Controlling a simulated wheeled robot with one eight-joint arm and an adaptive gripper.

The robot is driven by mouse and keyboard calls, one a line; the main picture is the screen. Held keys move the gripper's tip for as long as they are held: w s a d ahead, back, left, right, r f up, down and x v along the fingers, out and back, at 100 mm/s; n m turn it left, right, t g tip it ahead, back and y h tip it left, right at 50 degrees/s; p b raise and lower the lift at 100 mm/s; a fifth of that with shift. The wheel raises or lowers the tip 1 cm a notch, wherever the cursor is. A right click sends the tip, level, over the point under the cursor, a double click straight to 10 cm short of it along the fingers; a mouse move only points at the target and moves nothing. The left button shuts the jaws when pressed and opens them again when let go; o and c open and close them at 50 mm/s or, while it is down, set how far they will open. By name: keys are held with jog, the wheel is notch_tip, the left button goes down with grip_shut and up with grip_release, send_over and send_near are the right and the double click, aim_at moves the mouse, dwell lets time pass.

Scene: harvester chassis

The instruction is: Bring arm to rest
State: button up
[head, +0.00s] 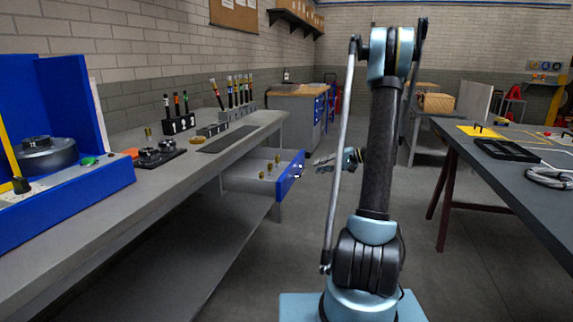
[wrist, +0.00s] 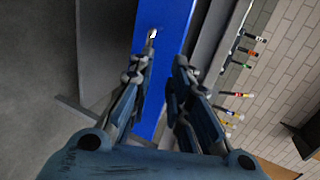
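My arm stands upright in the middle of the head view. My gripper (head: 325,163) shows partly behind the arm, just right of an open drawer's blue front (head: 290,174). In the wrist view, the two fingers of my gripper (wrist: 166,55) are apart with nothing between them, so it is open. The blue drawer front (wrist: 165,28) lies beyond the fingertips there. A small light handle part (wrist: 153,33) shows by the left fingertip; I cannot tell whether they touch.
The drawer holds several small brass-coloured pieces. A long grey workbench (head: 130,185) with tools in holders runs along the left wall. A dark table (head: 510,165) stands at the right. The floor (head: 290,250) between them is clear around my arm.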

jog(key=s+a+r+n+g+h, duration=0.1)
jog(key=s+a+r+h, duration=0.15)
jog(key=s, duration=0.75)
jog(key=s+a+r+g+h, duration=0.1)
jog(key=s+a+h, duration=0.25)
jog(key=s, duration=0.75)
jog(key=s+d+f+n+h, duration=0.1)
jog(key=s+d+f+h, duration=0.1)
jog(key=s, duration=0.5)
jog(key=s+d+f+h, duration=0.2)
jog(key=s+d+f, duration=0.1)
jog(key=s, duration=0.4)
jog(key=s+d+f+n+h, duration=0.1)
jog(key=s+d+f+h, duration=0.1)
jog(key=s, duration=0.5)
jog(key=shift+s+d+f+n+h, duration=0.3)
jog(key=shift+f+h, duration=0.1)
jog(key=shift+h, duration=0.2)
